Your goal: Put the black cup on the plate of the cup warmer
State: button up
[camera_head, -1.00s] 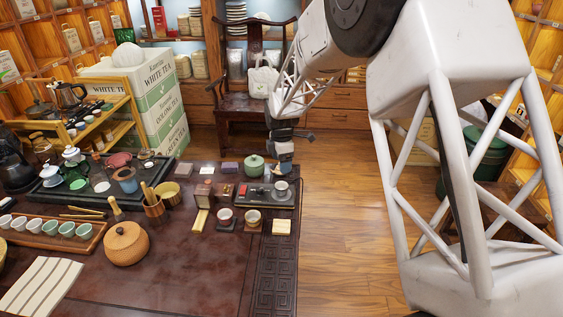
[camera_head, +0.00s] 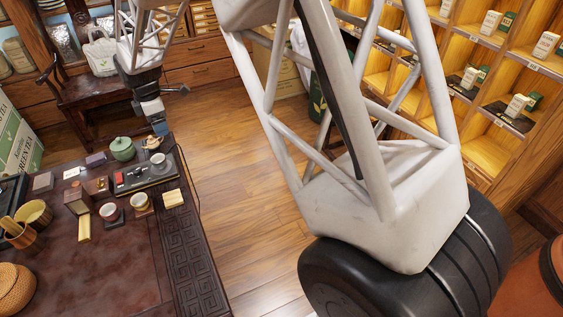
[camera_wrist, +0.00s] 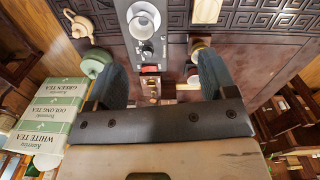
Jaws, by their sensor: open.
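The cup warmer (camera_head: 150,178) is a long dark tray with a red part at its left end, near the far right table corner. It also shows in the wrist view (camera_wrist: 173,50). A pale round piece (camera_head: 158,160) stands on its right half; I cannot tell whether it is the plate or a cup. I cannot tell for sure which cup is black. My gripper (camera_head: 159,127) is open and empty above the table's far edge, pointing down.
A green lidded jar (camera_head: 122,148) and a tan teapot (camera_head: 153,143) stand behind the warmer. A yellow block (camera_head: 173,198) lies at its near right. A wooden box (camera_head: 77,200) stands left of the cups. The front tabletop (camera_head: 120,265) is clear.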

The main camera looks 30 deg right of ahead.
jog(key=s+d+r+m+t, duration=0.1)
jog(key=s+d+r+m, duration=0.5)
jog(key=s, duration=0.4)
jog(key=s+d+r+m, duration=0.4)
jog(key=s+d+r, duration=0.3)
jog(key=s, duration=0.3)
jog(key=s+d+m, duration=0.3)
jog(key=s+m, duration=0.2)
jog(key=s, duration=0.6)
jog(key=s+d+m+t, duration=0.1)
jog(key=s+d+m, duration=0.3)
jog(key=s, duration=0.8)
jog(key=shift+s+m, duration=0.3)
jog(key=shift+m, duration=0.1)
jog(key=shift+r, duration=0.1)
jog(key=shift+c, duration=0.4)
